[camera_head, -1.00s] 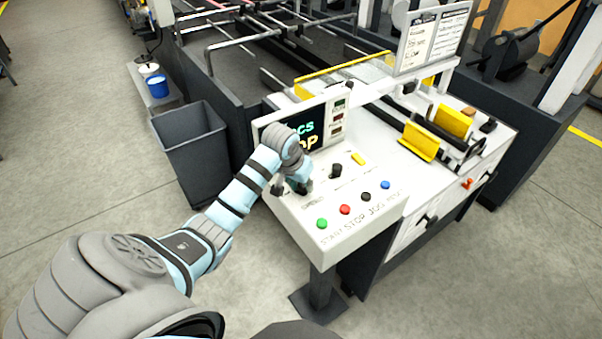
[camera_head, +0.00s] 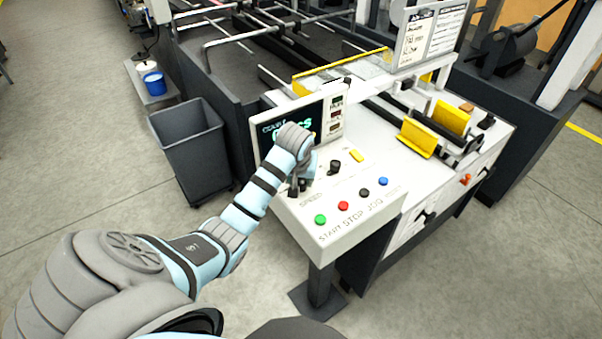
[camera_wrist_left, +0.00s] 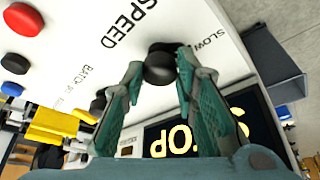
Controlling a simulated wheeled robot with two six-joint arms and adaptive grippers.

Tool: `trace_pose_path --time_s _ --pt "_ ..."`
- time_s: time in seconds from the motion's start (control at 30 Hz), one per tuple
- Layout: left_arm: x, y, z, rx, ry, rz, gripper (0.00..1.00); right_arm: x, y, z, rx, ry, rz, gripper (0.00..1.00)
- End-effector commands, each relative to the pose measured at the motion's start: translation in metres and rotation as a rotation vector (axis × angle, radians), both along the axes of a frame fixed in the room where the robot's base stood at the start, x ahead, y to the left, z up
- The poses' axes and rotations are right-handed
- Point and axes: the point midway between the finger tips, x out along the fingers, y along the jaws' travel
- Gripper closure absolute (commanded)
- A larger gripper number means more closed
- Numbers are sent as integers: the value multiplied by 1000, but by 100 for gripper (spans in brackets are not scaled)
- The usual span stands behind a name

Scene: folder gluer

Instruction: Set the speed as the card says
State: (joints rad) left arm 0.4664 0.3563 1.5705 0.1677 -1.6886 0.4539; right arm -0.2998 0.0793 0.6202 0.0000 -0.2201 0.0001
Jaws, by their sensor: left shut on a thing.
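The black round speed knob (camera_wrist_left: 160,66) sits on the white control panel (camera_wrist_left: 190,22), by the printed words SPEED and SLOW. My left gripper (camera_wrist_left: 158,72) is shut on it, one finger on each side. In the head view my left gripper (camera_head: 298,186) hides most of the knob. A screen (camera_head: 290,131) stands behind the gripper, partly covered by it; in the wrist view it shows yellow letters reading like STOP. The card board (camera_head: 430,38) with printed sheets stands at the back; its text is too small to read. My right gripper is not in view.
Green (camera_head: 320,219), red (camera_head: 343,206), black (camera_head: 364,194) and blue (camera_head: 383,181) buttons line the panel's front. Another black knob (camera_head: 335,167) and a yellow switch (camera_head: 356,156) are to the right. A grey bin (camera_head: 188,150) stands left on open floor.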

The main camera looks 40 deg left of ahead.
Motion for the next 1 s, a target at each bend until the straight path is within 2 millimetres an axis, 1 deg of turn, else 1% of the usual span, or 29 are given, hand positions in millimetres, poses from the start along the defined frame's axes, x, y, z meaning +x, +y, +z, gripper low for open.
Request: trace_pose_path --time_s 0.1,0.13,0.23,0.57,0.67,0.8,0.9,1.0 --pt "1 1 2 2 -6 0 100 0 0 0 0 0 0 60" --pt "1 1 2 2 -6 0 70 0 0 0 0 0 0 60" --pt "1 1 1 2 -5 0 54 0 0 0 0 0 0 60" --pt "0 0 3 1 -2 -1 53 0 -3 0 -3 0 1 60" --pt "-4 -3 17 1 -6 -3 53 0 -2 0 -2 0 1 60" --pt "-14 -8 46 3 -6 -1 53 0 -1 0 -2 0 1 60" --pt "-20 -12 62 1 -5 -3 53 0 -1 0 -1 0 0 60" --pt "-23 -13 69 1 -3 -1 53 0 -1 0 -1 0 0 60"
